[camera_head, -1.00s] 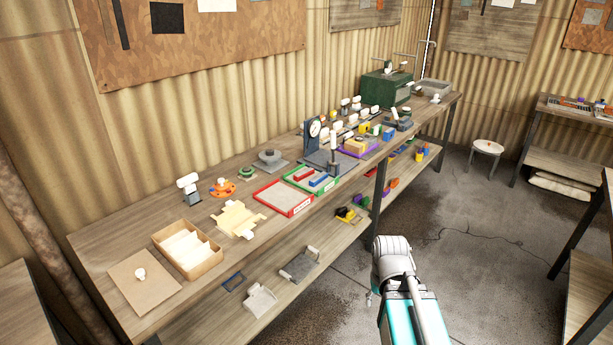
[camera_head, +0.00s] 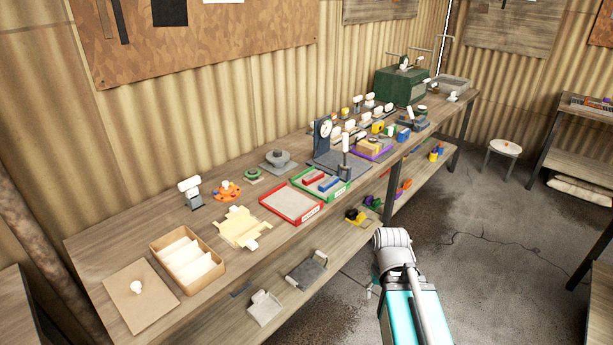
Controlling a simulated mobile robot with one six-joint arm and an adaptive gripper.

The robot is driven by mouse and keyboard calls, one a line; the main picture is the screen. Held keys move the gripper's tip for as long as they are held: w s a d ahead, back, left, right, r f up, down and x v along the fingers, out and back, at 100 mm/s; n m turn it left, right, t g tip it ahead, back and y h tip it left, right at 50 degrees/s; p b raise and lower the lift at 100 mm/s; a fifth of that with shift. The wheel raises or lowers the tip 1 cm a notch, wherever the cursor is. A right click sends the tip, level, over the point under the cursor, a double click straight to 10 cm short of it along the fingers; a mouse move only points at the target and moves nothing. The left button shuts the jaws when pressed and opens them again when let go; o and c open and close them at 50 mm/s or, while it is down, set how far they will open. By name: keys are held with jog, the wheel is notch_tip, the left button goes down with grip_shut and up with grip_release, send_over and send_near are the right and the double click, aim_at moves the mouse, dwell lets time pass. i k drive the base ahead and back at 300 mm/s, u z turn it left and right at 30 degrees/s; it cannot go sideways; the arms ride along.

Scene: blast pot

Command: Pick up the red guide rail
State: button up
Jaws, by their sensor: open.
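A small red bar (camera_head: 313,178), which looks like the red guide rail, lies in the green-rimmed tray (camera_head: 340,193) on the long wooden bench. A blue bar (camera_head: 329,184) lies beside it on its right. My arm is at the lower middle, in front of the bench. Only a small part of my gripper (camera_head: 372,288) shows, low at the arm's left side and mostly hidden behind it. It is open and well apart from the red bar, nearer the camera and lower.
A red-rimmed empty tray (camera_head: 271,213) sits left of the green one. A dial gauge stand (camera_head: 323,135) rises just behind the bars. A lower shelf (camera_head: 345,238) with several parts runs under the bench (camera_head: 95,245). The floor right of my arm is clear.

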aim_at(308, 181)
jog(key=i, duration=1.1)
jog(key=z, duration=0.05)
